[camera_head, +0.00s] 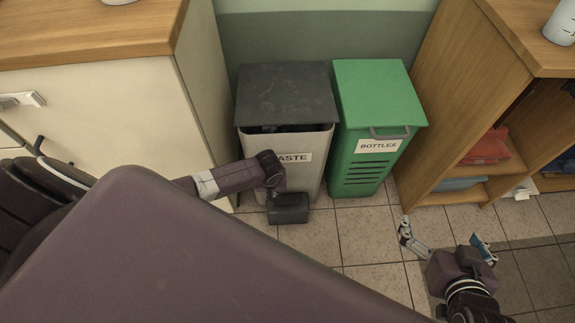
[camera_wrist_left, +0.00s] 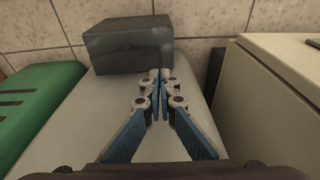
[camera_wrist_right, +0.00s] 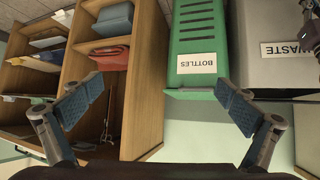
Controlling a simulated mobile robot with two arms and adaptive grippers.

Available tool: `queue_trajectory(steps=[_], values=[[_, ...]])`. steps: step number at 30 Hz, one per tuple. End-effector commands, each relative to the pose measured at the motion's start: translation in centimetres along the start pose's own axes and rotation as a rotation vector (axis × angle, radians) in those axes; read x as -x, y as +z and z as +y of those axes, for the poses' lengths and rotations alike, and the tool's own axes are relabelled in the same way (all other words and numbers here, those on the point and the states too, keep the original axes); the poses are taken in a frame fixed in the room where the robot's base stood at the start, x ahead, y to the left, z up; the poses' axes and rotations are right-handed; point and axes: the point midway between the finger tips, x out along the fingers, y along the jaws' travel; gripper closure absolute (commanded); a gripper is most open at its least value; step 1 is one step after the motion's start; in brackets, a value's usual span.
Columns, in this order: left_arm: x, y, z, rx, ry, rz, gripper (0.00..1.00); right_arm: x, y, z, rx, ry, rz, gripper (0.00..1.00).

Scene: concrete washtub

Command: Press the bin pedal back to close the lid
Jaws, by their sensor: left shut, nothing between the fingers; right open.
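The grey waste bin (camera_head: 318,183) stands against the wall with its dark lid (camera_head: 287,92) slightly raised. A dark gap shows under the lid's front edge. The bin's dark block-shaped pedal (camera_head: 289,209) sits low at its front; it also shows in the left wrist view (camera_wrist_left: 125,47). My left gripper (camera_head: 272,194) points down at the bin's front, just above the pedal. In the left wrist view its fingertips (camera_wrist_left: 160,75) are shut and empty at the pedal's edge; I cannot tell if they touch it. My right gripper (camera_head: 441,236) is open and empty, away from the bin.
A green bottles bin (camera_head: 358,170) stands close on the waste bin's right. A cream cabinet (camera_head: 95,125) with a wooden top is on the left. A wooden shelf unit (camera_head: 462,105) is on the right. Tiled floor (camera_head: 360,235) is clear in front of the bins.

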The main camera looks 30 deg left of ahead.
Motion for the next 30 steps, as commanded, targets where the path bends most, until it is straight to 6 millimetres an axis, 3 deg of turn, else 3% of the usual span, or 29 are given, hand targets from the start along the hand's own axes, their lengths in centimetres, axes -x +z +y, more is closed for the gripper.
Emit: queue_trajectory(steps=[30], values=[[1.6, -0.3, 0.0, 0.0, 0.0, 0.0, 1.0, 3.0, 7.4, 0.9, -0.007, 0.018, -0.331, 0.0]])
